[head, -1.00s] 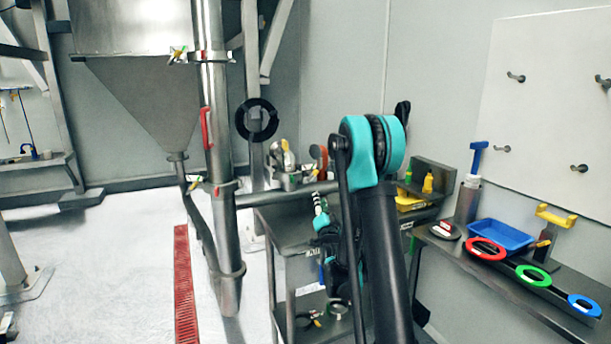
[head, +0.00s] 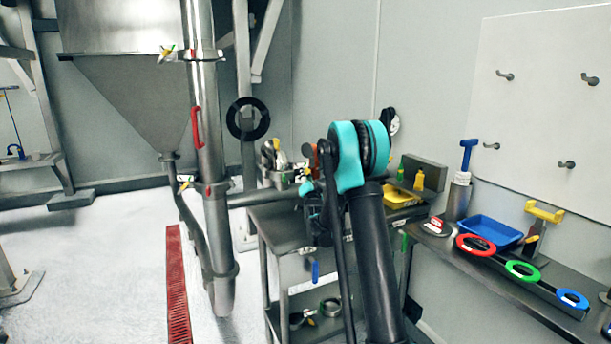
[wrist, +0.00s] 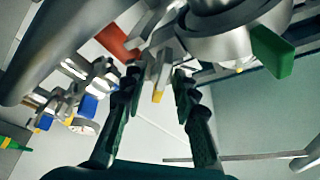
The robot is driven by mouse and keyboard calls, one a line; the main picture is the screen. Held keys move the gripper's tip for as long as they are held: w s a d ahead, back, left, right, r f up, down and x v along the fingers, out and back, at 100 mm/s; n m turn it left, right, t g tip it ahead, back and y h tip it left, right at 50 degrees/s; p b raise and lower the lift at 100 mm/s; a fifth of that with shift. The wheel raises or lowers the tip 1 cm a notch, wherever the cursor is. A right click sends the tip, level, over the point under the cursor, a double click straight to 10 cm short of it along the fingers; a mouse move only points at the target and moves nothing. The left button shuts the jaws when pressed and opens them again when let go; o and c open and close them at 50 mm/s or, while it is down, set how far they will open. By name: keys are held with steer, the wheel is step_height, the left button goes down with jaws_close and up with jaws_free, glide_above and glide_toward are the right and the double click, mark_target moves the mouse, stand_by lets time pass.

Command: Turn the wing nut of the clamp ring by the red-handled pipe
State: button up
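In the head view a steel pipe with a red handle (head: 197,128) stands upright at left. Clamp rings circle it above (head: 205,56) and below the handle, with small yellow, green and red parts at their sides. A round steel fitting (wrist: 225,30) with a green tab (wrist: 272,52) is at upper right, and a red piece (wrist: 115,42) at upper left.
A horizontal pipe (head: 258,199) runs from the upright pipe over a steel cart. Steel fittings (head: 280,170) sit near it. At right, a bench holds a blue tray (head: 488,232) and coloured rings.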

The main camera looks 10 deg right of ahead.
steer(key=shift+w, duration=0.25)
jaws_close()
